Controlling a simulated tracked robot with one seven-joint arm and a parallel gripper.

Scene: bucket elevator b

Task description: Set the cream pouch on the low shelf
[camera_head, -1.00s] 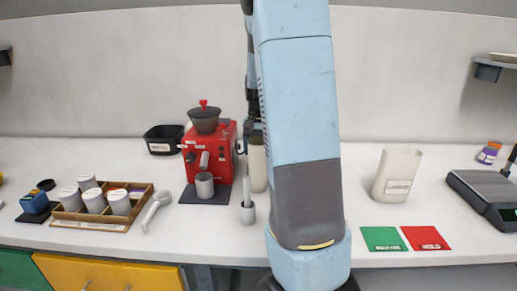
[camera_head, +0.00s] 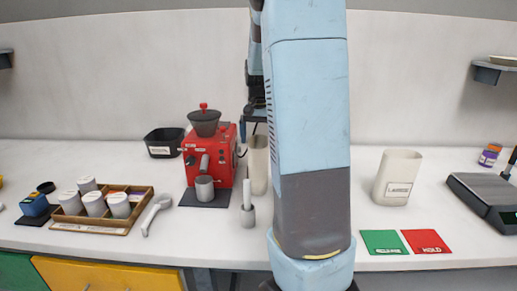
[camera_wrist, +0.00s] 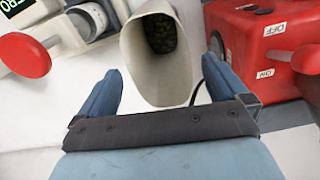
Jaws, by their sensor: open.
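A tall cream open-topped container (camera_head: 258,165), which looks like the cream pouch, stands on the counter right of the red machine, partly hidden by my arm. In the wrist view, the cream pouch (camera_wrist: 140,70) has an open mouth with dark contents. My gripper (camera_wrist: 163,68) is open, with blue fingers on either side of the pouch's near part; I cannot tell whether they touch it. A second cream container (camera_head: 397,178) with a label stands at the right. A wall shelf (camera_head: 487,73) is at the upper right; another (camera_head: 5,59) is at the upper left. I cannot tell which is the low shelf.
The red machine (camera_head: 208,150) stands close beside the pouch. A small cup (camera_head: 249,216) is in front. A wooden tray (camera_head: 130,228) with white canisters is at left. Green (camera_head: 384,242) and red (camera_head: 426,241) mats and a dark scale (camera_head: 487,196) are at right.

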